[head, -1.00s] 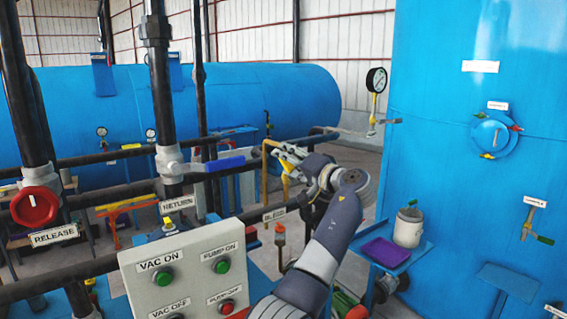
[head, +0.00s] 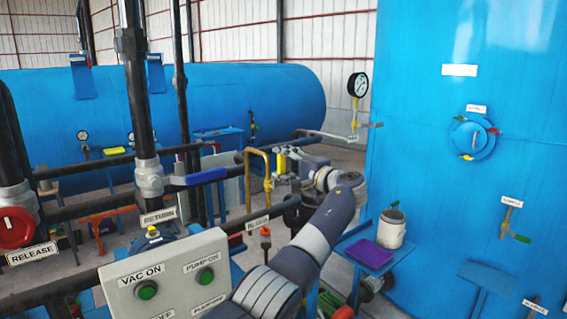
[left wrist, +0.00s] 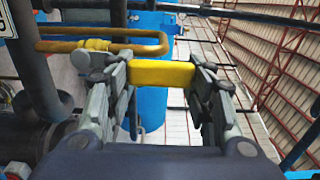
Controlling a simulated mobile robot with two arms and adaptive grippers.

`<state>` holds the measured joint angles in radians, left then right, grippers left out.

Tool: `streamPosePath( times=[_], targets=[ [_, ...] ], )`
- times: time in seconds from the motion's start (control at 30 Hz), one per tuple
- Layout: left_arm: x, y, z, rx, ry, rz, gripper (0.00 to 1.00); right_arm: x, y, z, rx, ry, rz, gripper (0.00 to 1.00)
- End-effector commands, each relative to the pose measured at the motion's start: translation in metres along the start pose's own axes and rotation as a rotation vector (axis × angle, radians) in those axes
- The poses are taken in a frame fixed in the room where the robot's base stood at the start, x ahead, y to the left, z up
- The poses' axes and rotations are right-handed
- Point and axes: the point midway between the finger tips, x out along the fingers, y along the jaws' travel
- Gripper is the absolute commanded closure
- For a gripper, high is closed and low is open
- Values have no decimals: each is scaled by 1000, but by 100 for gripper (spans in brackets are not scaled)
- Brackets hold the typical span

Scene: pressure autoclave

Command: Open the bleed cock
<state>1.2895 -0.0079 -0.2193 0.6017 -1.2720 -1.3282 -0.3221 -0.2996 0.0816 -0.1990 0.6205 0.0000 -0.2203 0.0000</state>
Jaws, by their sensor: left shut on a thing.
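The bleed cock's yellow lever (head: 283,161) shows in the head view beside the bent yellow pipe (head: 249,156), above the BLEED label (head: 258,223). My left gripper (head: 284,168) reaches it from the right. In the left wrist view, the yellow lever (left wrist: 162,73) lies crosswise between the two fingertips of my left gripper (left wrist: 163,80), which is shut on it. The bent pipe (left wrist: 100,47) runs just beyond. The cock's body is mostly hidden by the fingers. My right gripper is not in view.
A blue-handled valve (head: 198,177) sits on the black pipe to the left. The control box (head: 165,275) stands low in front. A pressure gauge (head: 358,85), a purple tray (head: 370,253) and a white pot (head: 391,229) are to the right, before the large blue vessel (head: 470,60).

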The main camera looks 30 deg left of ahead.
Motion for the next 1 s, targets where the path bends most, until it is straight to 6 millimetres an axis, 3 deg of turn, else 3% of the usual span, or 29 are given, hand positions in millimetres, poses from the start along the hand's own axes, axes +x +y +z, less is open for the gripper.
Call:
streamPosePath(
  times=[0.4, 0.43, 0.47, 0.83, 1.0],
  targets=[
    [0, -2, -1, 15, 3, -5, 94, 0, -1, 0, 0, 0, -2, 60],
    [0, -2, -1, 15, 3, -5, 47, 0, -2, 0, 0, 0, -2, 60],
    [0, -2, -1, 14, 3, -5, 42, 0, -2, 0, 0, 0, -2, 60],
    [-2, 0, -1, 11, 2, -2, 42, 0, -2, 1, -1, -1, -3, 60],
    [-19, 0, -2, 10, 4, -3, 42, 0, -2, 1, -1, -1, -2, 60]
  ],
)
